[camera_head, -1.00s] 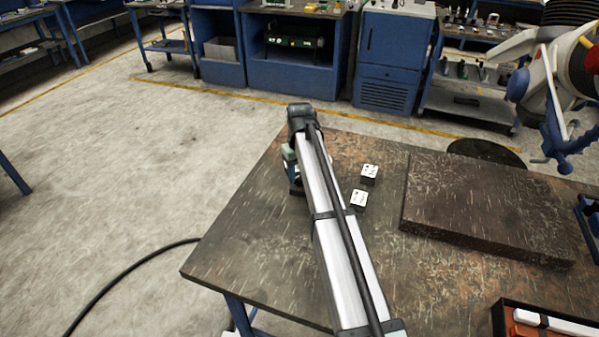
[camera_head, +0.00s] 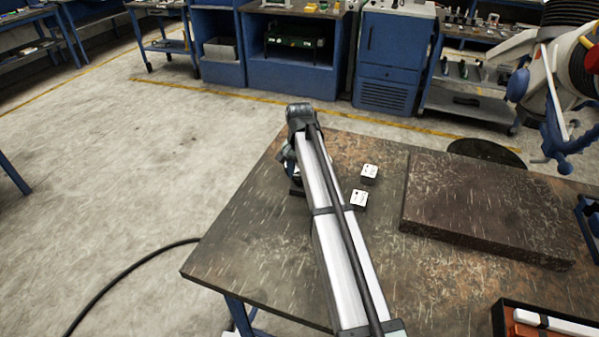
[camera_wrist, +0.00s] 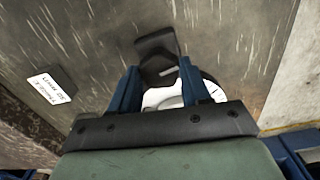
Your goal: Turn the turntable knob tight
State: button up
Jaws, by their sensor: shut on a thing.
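In the wrist view, a black knob (camera_wrist: 158,45) with a flat lever-like arm sits over a round white and dark turntable (camera_wrist: 212,88). My gripper (camera_wrist: 158,74) has its two blue fingers on either side of the knob's body, shut on it. The lever-like part sticks out past the fingertips. The gripper body hides most of the turntable. In the head view, my own arm hides the gripper, the knob and the turntable. I cannot tell how tight the knob is.
Two small labelled blocks stand on the worn table (camera_head: 260,225), a far one (camera_head: 369,171) and a near one (camera_head: 358,197), right of my arm. A labelled block (camera_wrist: 55,88) shows in the wrist view. A thick dark slab (camera_head: 485,200) and a tool tray (camera_head: 545,322) are farther right.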

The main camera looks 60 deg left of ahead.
jog(key=shift+m, duration=0.6)
jog(key=o, duration=1.1)
jog(key=shift+c, duration=0.2)
notch_tip(320, 180, up, 14)
jog(key=shift+f, duration=0.1)
dwell(0.4)
